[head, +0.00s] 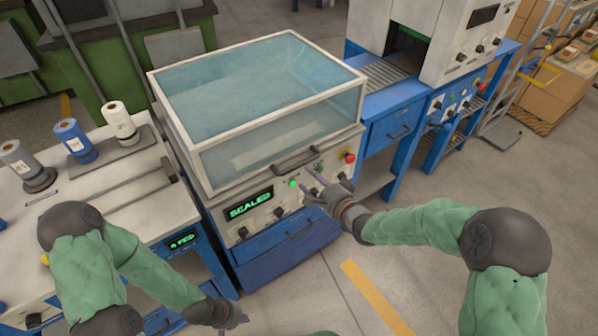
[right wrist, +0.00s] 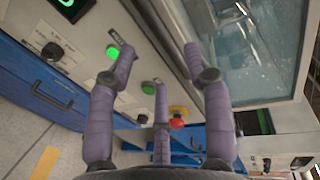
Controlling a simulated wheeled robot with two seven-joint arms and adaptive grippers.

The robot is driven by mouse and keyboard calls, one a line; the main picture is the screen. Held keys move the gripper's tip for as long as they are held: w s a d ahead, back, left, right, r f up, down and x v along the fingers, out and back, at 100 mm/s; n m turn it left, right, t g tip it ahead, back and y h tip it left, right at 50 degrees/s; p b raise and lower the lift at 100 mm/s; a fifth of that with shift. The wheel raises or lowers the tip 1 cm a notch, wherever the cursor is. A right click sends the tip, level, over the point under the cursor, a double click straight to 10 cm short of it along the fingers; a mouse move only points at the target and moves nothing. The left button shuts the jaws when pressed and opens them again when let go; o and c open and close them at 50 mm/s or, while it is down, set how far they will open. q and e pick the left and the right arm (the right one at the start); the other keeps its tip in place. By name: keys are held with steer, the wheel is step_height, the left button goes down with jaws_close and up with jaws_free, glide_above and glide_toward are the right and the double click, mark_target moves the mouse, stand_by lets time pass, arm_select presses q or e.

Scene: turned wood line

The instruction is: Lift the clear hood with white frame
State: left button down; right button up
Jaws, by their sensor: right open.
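The clear hood with white frame (head: 255,110) sits closed on a blue and grey machine (head: 285,222) whose display reads SEALED. Its dark handle (head: 297,159) is on the front edge. The hood also shows in the right wrist view (right wrist: 248,45). My right gripper (head: 311,187) is just in front of the machine's panel, a little below and right of the handle. In the right wrist view its fingers (right wrist: 158,65) are spread apart with nothing between them. My left gripper (head: 236,318) hangs low at the front, apart from the hood; its jaw opening is unclear.
A red button (head: 349,157) and a lit green button (head: 292,184) are on the panel near my right gripper. A white table (head: 145,185) with thread-like spools stands left. A blue conveyor machine (head: 385,125) stands right. Floor is clear in front.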

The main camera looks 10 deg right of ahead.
steer(key=b+x, duration=0.2)
steer(key=x, duration=0.5)
jaws_close()
